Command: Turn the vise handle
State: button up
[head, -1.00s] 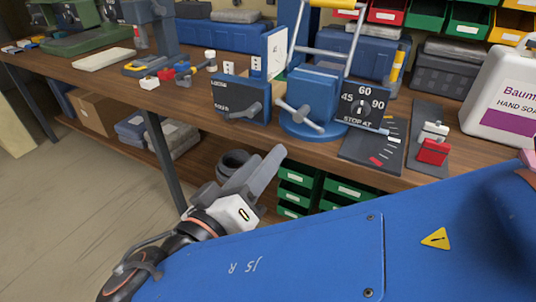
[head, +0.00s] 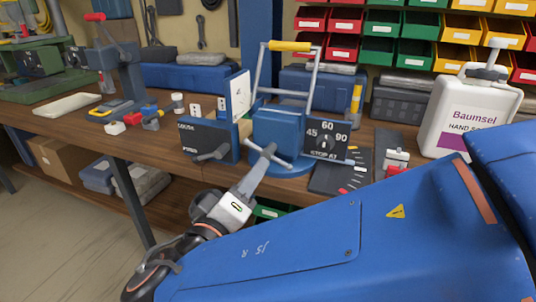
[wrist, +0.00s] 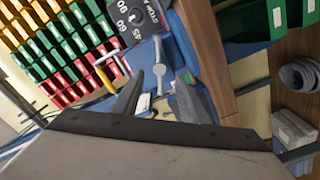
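The blue vise (head: 282,128) stands upright on the bench. Its grey handle (head: 268,153), a bar with rounded ends, sits on the front face and slopes down to the right. My gripper (head: 257,167) is just in front of and below the handle, pointing up at it. In the wrist view, my gripper (wrist: 161,80) is open, with the handle (wrist: 158,72) showing between its two fingers. I cannot tell whether either finger touches it. A dark dial plate (head: 328,139) reading 45, 60, 90 and "STOP AT" stands right of the handle.
A dark panel (head: 205,140) with a small lever is close left of the vise. A dark mat (head: 325,181) and a red-and-grey part (head: 396,162) lie to the right, before a white soap jug (head: 466,115). The bench's front edge runs below the vise.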

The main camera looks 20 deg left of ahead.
aim_at(268, 152)
jog(key=w, duration=0.9)
jog(key=shift+w+d, duration=0.2)
jog(key=shift+d, duration=0.2)
grip_shut()
